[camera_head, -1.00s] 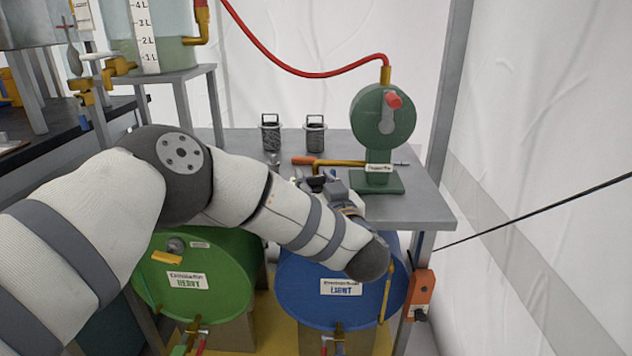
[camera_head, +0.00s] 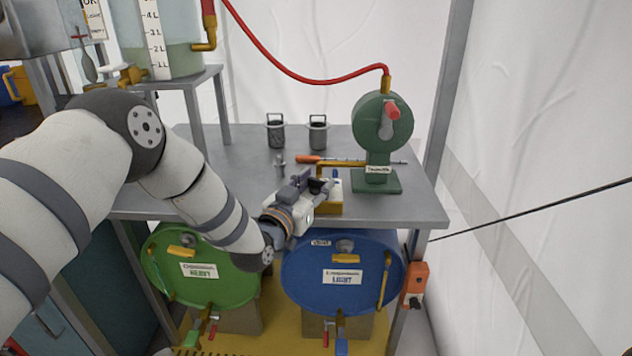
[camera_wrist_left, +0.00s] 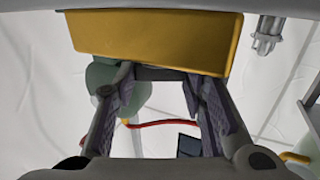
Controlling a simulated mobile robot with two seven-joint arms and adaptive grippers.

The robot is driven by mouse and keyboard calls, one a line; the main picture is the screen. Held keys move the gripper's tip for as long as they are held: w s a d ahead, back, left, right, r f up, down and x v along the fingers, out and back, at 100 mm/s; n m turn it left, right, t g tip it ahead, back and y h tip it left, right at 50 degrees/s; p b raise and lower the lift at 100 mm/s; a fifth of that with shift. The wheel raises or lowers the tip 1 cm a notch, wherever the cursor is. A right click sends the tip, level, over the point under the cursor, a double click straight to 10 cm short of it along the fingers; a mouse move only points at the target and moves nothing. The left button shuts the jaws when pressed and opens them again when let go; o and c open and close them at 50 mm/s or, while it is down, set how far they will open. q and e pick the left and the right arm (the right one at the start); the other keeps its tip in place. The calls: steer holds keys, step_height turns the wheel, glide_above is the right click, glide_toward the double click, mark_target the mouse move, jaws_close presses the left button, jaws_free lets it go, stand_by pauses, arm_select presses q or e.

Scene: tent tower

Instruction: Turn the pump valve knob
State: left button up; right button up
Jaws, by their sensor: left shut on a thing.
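The green pump (camera_head: 382,130) stands at the right end of the grey table, with a red knob (camera_head: 392,109) on the grey lever across its round face. Part of the pump also shows in the left wrist view (camera_wrist_left: 110,78). My left gripper (camera_head: 318,186) is over the table's front edge, left of the pump base and well apart from the knob. My right gripper is not in view.
A screwdriver (camera_head: 308,159) lies behind the box. Two dark canisters (camera_head: 275,133) stand at the back of the table (camera_head: 235,175). A red hose (camera_head: 320,76) runs to the pump top. Green (camera_head: 205,260) and blue (camera_head: 340,290) drums are below.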

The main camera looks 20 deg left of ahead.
arm_select(q)
steer(key=shift+a+f+m+g+h+b, duration=0.1)
steer(key=shift+m+g+h+b, duration=0.15)
steer(key=shift+m+h, duration=0.55)
steer(key=shift+a+f+m+g+h+b, duration=0.1)
steer(key=shift+m+g+h, duration=0.3)
steer(key=shift+h, duration=0.7)
steer(key=shift+r+m+h, duration=0.15)
steer(key=shift+m+h, duration=0.25)
steer(key=shift+h, duration=0.1)
steer(key=o, duration=1.2)
steer(key=shift+c, duration=0.2)
steer(key=v, duration=1.2)
steer(key=shift+r, duration=0.1)
